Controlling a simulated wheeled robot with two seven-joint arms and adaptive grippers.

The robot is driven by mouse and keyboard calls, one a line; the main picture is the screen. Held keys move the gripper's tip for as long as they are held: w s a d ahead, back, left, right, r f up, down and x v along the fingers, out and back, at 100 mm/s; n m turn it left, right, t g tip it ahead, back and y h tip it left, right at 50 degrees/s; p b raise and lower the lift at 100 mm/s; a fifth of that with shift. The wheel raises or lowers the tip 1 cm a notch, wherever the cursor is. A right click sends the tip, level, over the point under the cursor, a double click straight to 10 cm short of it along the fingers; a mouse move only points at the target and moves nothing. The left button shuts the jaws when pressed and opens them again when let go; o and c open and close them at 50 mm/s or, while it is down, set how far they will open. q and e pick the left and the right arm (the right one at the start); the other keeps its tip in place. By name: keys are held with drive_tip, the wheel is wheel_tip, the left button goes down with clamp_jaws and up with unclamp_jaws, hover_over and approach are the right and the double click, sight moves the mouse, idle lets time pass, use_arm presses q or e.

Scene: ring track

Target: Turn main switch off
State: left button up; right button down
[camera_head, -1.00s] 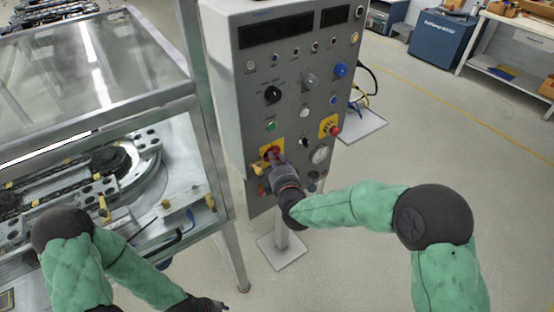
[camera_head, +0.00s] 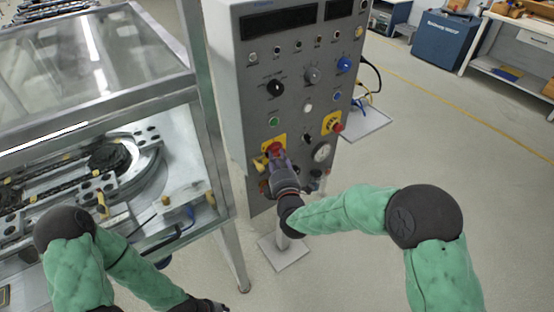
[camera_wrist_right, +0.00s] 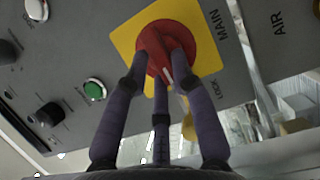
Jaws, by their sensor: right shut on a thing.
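The main switch is a red rotary knob (camera_wrist_right: 160,45) on a yellow plate (camera_wrist_right: 208,50) marked MAIN in the right wrist view. In the head view the yellow plate (camera_head: 267,146) is low on the left of the grey control panel (camera_head: 290,115). My right gripper (camera_wrist_right: 163,62) is shut on the red knob, with its purple fingers around it; it also shows in the head view (camera_head: 277,160) and partly hides the switch. My left gripper (camera_head: 222,308) is low at the bottom edge, mostly cut off, away from the panel; its fingers are not clear.
A second yellow plate with a red button (camera_head: 337,127) is on the panel's right. A green button (camera_head: 273,121) sits above the main switch. A glass-topped metal frame (camera_head: 90,65) with the ring track stands close on the left.

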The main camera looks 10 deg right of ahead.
drive_tip(key=shift+d+f, duration=0.1)
drive_tip(key=c, duration=1)
unclamp_jaws()
drive_tip(key=shift+w+d, duration=0.1)
drive_tip(key=shift+c, duration=0.2)
drive_tip(key=s, duration=1.2)
drive_tip(key=shift+a, duration=0.35)
drive_tip(key=shift+f, duration=0.1)
